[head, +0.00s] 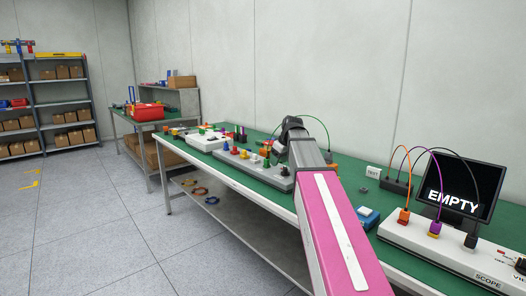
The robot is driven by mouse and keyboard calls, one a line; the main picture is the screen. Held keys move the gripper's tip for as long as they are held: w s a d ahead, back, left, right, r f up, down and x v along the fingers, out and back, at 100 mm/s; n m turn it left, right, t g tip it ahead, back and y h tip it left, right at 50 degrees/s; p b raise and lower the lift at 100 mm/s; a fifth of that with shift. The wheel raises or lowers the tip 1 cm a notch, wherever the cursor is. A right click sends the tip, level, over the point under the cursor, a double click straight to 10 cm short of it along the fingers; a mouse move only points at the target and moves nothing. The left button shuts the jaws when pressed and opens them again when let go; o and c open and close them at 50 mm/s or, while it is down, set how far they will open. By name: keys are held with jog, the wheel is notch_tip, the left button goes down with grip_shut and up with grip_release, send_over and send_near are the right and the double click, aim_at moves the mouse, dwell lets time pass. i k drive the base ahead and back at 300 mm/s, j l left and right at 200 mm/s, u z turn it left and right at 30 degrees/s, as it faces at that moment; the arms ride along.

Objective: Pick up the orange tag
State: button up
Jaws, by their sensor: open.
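I cannot make out an orange tag for certain. A small orange item (178,131) lies at the far left end of the green-topped bench (345,180), too small to identify. My pink arm reaches over the bench from the lower right. My gripper (280,147) is at its far end, small and partly hidden by the arm, above the back of the grey board with coloured knobs (262,175). It is open, and I see nothing held in it. The arm hides part of the bench behind it.
An orange plug (404,216) with a cable sits on the white scope panel (450,256), before a monitor (462,188) reading EMPTY. A blue-topped box (367,217) stands right of my arm. A red box (146,112) is on a farther bench.

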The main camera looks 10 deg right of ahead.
aim_at(262, 152)
jog(key=i, duration=1.2)
